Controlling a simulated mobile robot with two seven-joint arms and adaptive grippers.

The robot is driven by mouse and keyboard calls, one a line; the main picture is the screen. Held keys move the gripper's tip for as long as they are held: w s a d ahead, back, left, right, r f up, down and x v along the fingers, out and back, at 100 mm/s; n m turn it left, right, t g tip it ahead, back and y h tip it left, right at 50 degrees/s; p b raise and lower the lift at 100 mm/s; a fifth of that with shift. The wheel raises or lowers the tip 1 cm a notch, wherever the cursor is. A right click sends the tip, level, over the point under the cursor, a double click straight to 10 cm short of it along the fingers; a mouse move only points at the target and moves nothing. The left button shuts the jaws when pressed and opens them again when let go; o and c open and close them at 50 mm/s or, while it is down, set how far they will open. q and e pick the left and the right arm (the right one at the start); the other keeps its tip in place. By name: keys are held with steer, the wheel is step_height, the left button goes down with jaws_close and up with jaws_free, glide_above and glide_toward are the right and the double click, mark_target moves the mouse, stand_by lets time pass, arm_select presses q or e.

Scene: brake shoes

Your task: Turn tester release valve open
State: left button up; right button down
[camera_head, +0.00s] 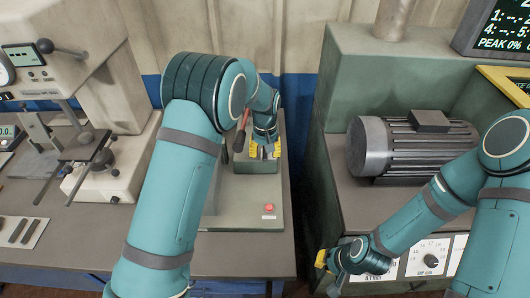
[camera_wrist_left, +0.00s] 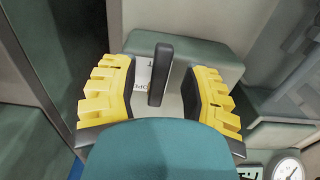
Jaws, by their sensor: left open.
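The release valve shows in the left wrist view as a black upright lever handle (camera_wrist_left: 160,75) in front of a white label plate on a grey-green block. My left gripper (camera_head: 262,152) is at the tester (camera_head: 240,218), behind my left arm in the head view. In the left wrist view its yellow fingers are open, one on each side of the black handle, with gaps visible between them and it. The valve is hidden in the head view. My right gripper (camera_head: 328,262) is low, in front of the right-hand bench; its opening is unclear.
A red handle (camera_head: 243,130) stands close left of my left gripper. A red button (camera_head: 268,208) is on the tester's base. A gauge (camera_wrist_left: 288,168) shows at the wrist view's lower right. A grey motor (camera_head: 415,145) sits on the right bench; a measuring machine (camera_head: 65,60) stands left.

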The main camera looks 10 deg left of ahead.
arm_select(q)
steer(key=shift+f, duration=0.1)
jaws_close()
stand_by(0.4)
steer(key=n, duration=0.2)
steer(key=d+n+p, duration=0.1)
steer(key=n, duration=0.1)
steer(key=shift+w+d, duration=0.15)
steer(key=shift+w, duration=0.05)
steer(key=n, duration=0.1)
steer(key=n+p, duration=0.1)
steer(key=n, duration=0.1)
steer(key=w+d+n, duration=0.1)
steer(key=shift+n, duration=0.4)
steer(key=n, duration=0.1)
steer(key=w+n+p, duration=0.1)
steer(key=n, duration=0.3)
steer(key=shift+w+d+p, duration=0.3)
steer(key=shift+w+n, duration=0.3)
steer(key=shift+n, duration=0.7)
steer(key=shift+w+n, duration=0.25)
steer(key=shift+n, duration=0.75)
steer(key=shift+p, duration=0.3)
